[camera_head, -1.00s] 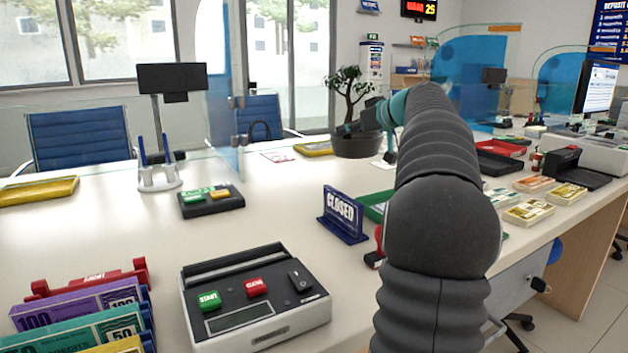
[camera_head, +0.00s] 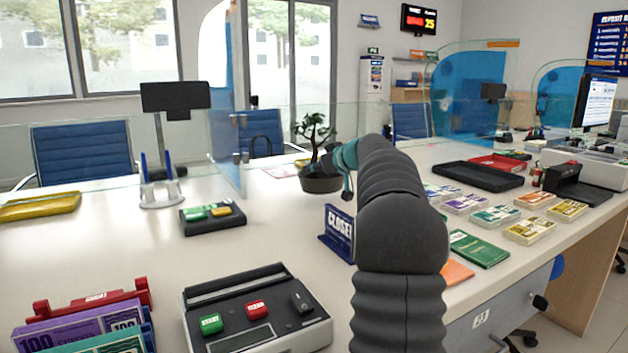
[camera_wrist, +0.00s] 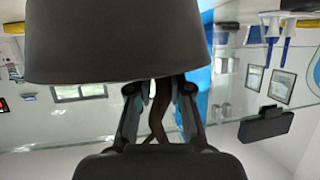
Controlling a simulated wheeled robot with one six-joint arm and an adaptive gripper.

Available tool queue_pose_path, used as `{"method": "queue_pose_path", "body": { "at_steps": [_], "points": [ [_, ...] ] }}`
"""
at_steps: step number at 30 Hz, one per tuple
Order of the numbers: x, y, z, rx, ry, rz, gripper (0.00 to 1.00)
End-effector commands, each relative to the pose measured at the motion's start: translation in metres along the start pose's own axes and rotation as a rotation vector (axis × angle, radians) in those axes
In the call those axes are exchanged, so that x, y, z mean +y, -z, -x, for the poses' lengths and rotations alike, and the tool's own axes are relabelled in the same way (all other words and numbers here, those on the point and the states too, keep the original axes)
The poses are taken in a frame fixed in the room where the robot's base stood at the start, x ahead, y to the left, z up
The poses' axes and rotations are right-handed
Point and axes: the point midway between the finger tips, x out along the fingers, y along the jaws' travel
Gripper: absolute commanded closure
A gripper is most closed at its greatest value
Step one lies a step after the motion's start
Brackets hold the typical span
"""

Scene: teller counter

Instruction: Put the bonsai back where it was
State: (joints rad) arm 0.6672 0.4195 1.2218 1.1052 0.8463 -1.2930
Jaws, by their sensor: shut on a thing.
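The bonsai (camera_head: 316,133) has a dark, bent trunk, small green leaves and a round dark grey pot (camera_head: 321,180). It is upright over the back part of the counter, left of my arm. My gripper (camera_head: 335,157) reaches it from the right and is partly hidden by my arm. In the wrist view, which is upside down, my gripper (camera_wrist: 160,88) is shut on the brown trunk (camera_wrist: 157,112), with the pot (camera_wrist: 115,42) filling the top. I cannot tell whether the pot touches the counter.
A blue CLOSED sign (camera_head: 338,233) stands in front of the bonsai. A glass screen (camera_head: 222,120) is behind and left. A card terminal (camera_head: 212,217), pen stand (camera_head: 161,194) and counting machine (camera_head: 256,310) are left. Banknote bundles and a black tray (camera_head: 478,176) are right.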

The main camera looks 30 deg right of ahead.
Motion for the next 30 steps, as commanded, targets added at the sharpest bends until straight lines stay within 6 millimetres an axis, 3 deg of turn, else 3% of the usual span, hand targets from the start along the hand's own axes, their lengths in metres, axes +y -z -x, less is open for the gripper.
{"method": "queue_pose_path", "body": {
  "at_steps": [7, 23, 24, 26, 30],
  "points": [
    [0.000, -0.026, -0.011, 0.001, 0.000, 0.000, 1.00],
    [0.000, -0.033, -0.013, 0.002, 0.000, 0.002, 1.00],
    [0.000, -0.034, -0.014, -0.001, 0.001, 0.000, 0.73],
    [0.000, -0.034, -0.014, -0.001, 0.001, 0.000, 0.58],
    [0.000, -0.034, -0.014, -0.001, 0.001, -0.001, 0.56]
  ]
}}
